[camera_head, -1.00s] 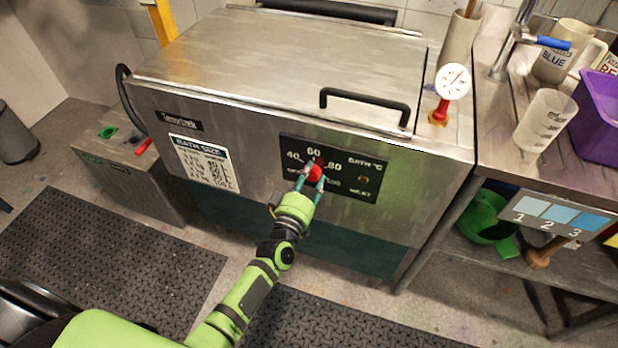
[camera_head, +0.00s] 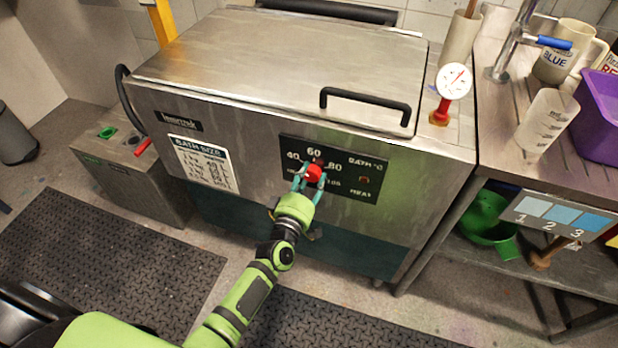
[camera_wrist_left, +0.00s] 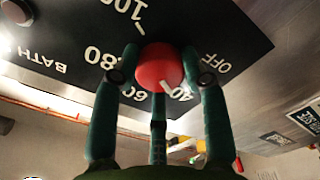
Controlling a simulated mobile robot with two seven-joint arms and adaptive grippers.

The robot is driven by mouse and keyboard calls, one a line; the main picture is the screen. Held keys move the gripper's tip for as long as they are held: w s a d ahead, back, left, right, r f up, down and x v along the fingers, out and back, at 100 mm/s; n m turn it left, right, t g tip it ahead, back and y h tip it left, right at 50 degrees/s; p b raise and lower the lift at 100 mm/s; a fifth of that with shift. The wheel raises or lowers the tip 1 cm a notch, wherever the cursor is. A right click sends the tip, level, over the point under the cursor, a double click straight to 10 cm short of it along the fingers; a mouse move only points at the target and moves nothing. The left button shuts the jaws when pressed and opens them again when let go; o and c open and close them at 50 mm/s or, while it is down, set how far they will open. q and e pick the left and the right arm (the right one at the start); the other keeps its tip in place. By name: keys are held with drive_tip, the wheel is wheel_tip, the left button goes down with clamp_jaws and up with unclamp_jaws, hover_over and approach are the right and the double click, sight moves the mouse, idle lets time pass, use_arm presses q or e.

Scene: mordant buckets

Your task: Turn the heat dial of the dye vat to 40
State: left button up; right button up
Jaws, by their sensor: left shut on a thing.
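The dye vat (camera_head: 255,120) is a large steel box with a closed lid. A black dial panel (camera_head: 352,190) on its front carries 40, 60, 80 and 100 around a red heat dial (camera_head: 313,172). My left gripper (camera_head: 311,176) is shut on the dial, its teal fingers on either side of the knob. In the left wrist view the red dial (camera_wrist_left: 160,66) sits between the fingers. Its white pointer mark leans between 60 and 40, nearer the 40. A finger partly covers the 60. My right gripper is out of view.
A black lid handle (camera_head: 365,103) and a red-based thermometer (camera_head: 453,85) are on the vat's top. A bench with a purple tub (camera_head: 597,125) and beaker (camera_head: 546,122) stands at right. A low steel box (camera_head: 130,170) stands left. Dark mats lie on the floor.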

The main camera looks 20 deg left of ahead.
use_arm(q)
drive_tip(key=shift+s+d+f, duration=0.1)
drive_tip(key=shift+d+f, duration=0.15)
drive_tip(key=shift+d, duration=0.05)
drive_tip(key=o, duration=1.2)
drive_tip(key=shift+c, duration=0.2)
drive_tip(key=shift+r, duration=0.1)
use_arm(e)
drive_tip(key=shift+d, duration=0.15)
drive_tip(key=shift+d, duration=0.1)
use_arm(q)
drive_tip(key=shift+a, duration=0.1)
drive_tip(key=s, duration=1.2)
drive_tip(key=shift+a, duration=0.15)
